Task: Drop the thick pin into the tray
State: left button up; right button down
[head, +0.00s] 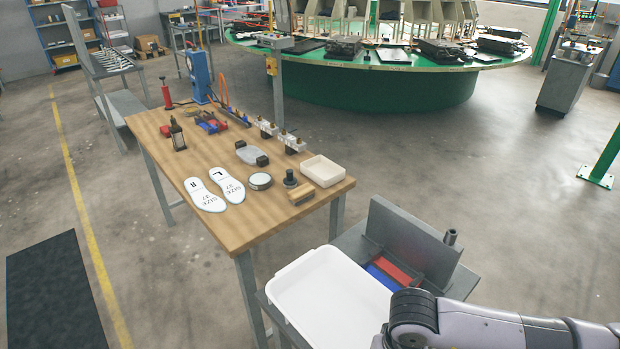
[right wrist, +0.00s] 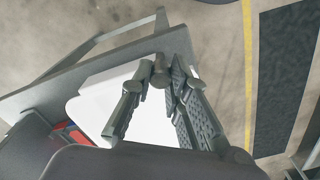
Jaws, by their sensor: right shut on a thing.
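In the right wrist view, my right gripper (right wrist: 159,82) is shut on a dark grey cylinder, the thick pin (right wrist: 160,70), held between its fingertips. A white tray (right wrist: 100,82) shows behind and below the fingers. In the head view the large white tray (head: 330,300) lies at the bottom centre on a grey stand, with its inside empty where visible. My right arm comes in from the lower right, at the tray's right edge. The right gripper and held pin cannot be made out in the head view. My left gripper is not in view.
Red (head: 393,270) and blue (head: 384,275) bins sit beside the tray near an upright grey plate (head: 412,240). A wooden table (head: 255,220) holds insoles (head: 205,194), a beige box (head: 322,171) and tools.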

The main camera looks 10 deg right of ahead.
aim_at(327, 173)
jog(key=i+j+z, duration=0.1)
jog(key=j, duration=0.3)
jog(key=i+j+z, duration=0.1)
jog(key=j, duration=0.25)
jog(key=i+j+z, duration=0.1)
jog(key=j, duration=0.3)
jog(key=i+j+z, duration=0.15)
jog(key=j, duration=0.25)
jog(key=i+j+z, duration=0.1)
jog(key=j, duration=0.25)
jog(key=i+j, duration=0.25)
jog(key=i+j+z, duration=0.15)
jog(key=j, duration=0.3)
jog(key=i+j, duration=0.15)
jog(key=j, duration=0.2)
jog(key=i+j+z, duration=0.15)
jog(key=j, duration=0.2)
jog(key=i+j+z, duration=0.1)
jog(key=j, duration=0.3)
